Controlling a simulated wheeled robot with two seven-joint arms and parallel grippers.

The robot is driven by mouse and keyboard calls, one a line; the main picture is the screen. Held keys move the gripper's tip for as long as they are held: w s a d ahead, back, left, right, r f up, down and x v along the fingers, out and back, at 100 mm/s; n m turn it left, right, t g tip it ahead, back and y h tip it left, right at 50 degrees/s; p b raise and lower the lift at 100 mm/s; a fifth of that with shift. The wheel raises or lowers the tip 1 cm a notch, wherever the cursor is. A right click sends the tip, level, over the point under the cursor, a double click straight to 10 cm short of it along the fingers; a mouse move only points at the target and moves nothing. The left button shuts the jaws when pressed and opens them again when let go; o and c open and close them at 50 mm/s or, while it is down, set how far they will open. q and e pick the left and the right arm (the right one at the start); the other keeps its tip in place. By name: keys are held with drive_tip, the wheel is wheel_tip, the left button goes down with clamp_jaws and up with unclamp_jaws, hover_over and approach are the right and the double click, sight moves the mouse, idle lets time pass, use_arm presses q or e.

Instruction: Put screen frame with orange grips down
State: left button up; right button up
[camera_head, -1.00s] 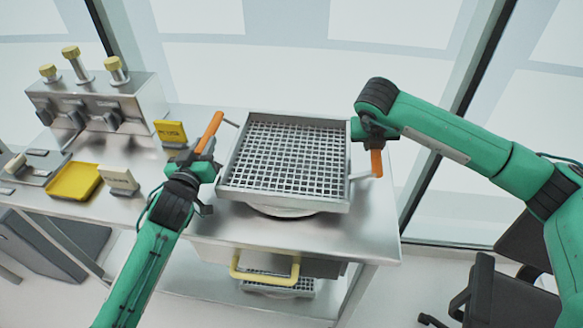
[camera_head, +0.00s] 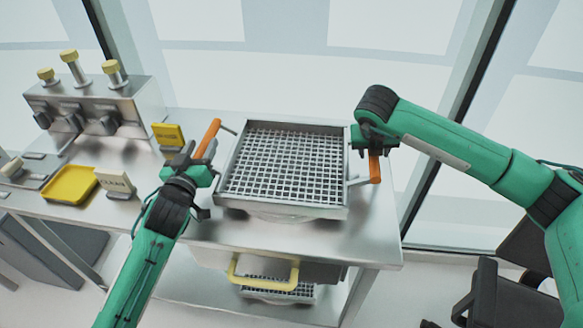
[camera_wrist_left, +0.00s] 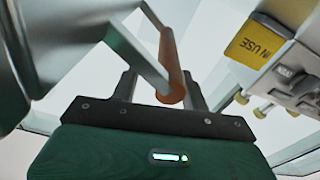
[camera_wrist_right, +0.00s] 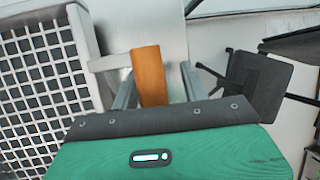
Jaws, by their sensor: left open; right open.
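The screen frame (camera_head: 232,200) is a square metal tray with a mesh and an orange grip on each side. It sits over a round grey base on the metal table. My left gripper (camera_head: 205,165) is open at the left orange grip (camera_head: 208,139). In the left wrist view that grip (camera_wrist_left: 170,75) lies between the open fingers (camera_wrist_left: 165,95). My right gripper (camera_head: 374,145) is open at the right orange grip (camera_head: 375,167). In the right wrist view that grip (camera_wrist_right: 149,75) stands between the spread fingers (camera_wrist_right: 153,88).
A metal box with yellow-topped knobs (camera_head: 95,105) stands at the back left. A yellow tray (camera_head: 70,184), a yellow sign (camera_head: 168,135) and a small white sign (camera_head: 116,184) are on the left. A yellow handle (camera_head: 263,284) shows below the table (camera_head: 370,235). A black chair (camera_head: 495,295) stands at right.

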use_arm(q)
drive_tip(key=v, duration=0.3)
drive_tip(key=f+v, duration=0.1)
drive_tip(key=v, duration=0.3)
drive_tip(key=shift+s+f, duration=0.15)
use_arm(e)
drive_tip(key=shift+s+a+f, duration=0.15)
drive_tip(key=shift+f, duration=0.3)
use_arm(q)
drive_tip(key=shift+s+a+r, duration=0.2)
drive_tip(key=shift+s+r, duration=0.15)
drive_tip(key=shift+s, duration=0.1)
use_arm(e)
drive_tip(key=shift+s+a+r, duration=0.15)
drive_tip(key=shift+a+r, duration=0.05)
use_arm(q)
drive_tip(key=shift+w+r, duration=0.2)
drive_tip(key=shift+r, duration=0.1)
use_arm(e)
drive_tip(key=v, duration=1.2)
drive_tip(key=shift+d+r, duration=0.15)
drive_tip(key=shift+r, duration=0.1)
drive_tip(key=shift+w, duration=0.25)
drive_tip(key=shift+f, duration=0.1)
